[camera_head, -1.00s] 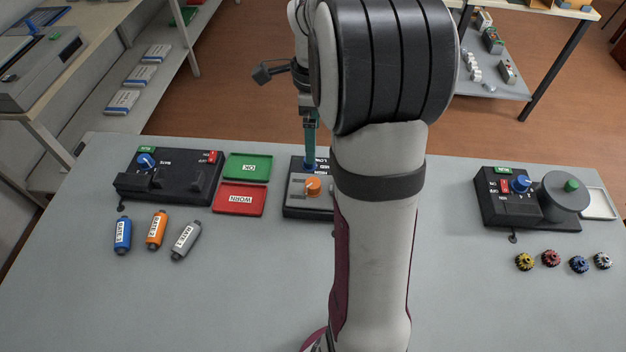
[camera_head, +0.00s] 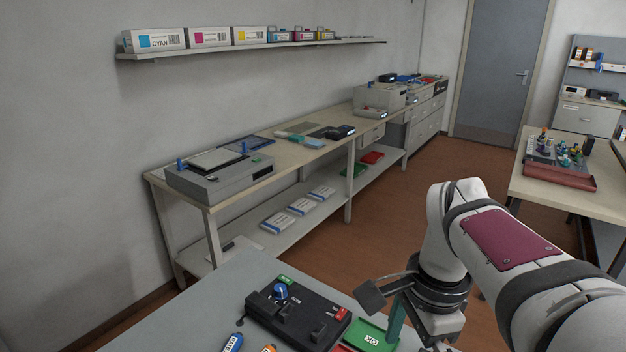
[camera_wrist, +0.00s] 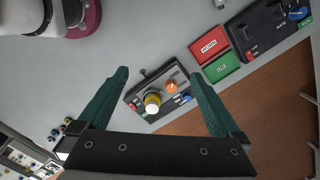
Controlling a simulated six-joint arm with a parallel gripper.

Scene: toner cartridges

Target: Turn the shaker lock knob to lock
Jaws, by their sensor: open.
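My gripper (camera_wrist: 160,74) is open and empty in the wrist view, its two teal fingers wide apart. Between and beyond them is a black device (camera_wrist: 155,97) with an orange knob (camera_wrist: 172,86), a blue knob (camera_wrist: 186,98) and a yellow-and-white round part (camera_wrist: 152,102). The gripper is above it, apart from it. In the head view a grey machine (camera_head: 225,182) with a pale top plate and blue upright pegs stands on the left bench. I cannot tell which device is the shaker or read any lock marking.
A black device (camera_head: 297,315) with a blue knob (camera_head: 280,292) sits on the near table. A green OK tray (camera_head: 372,336) is beside my arm; it and the red WORN tray (camera_wrist: 209,45) show in the wrist view. Brown floor (camera_head: 330,250) separates table and bench.

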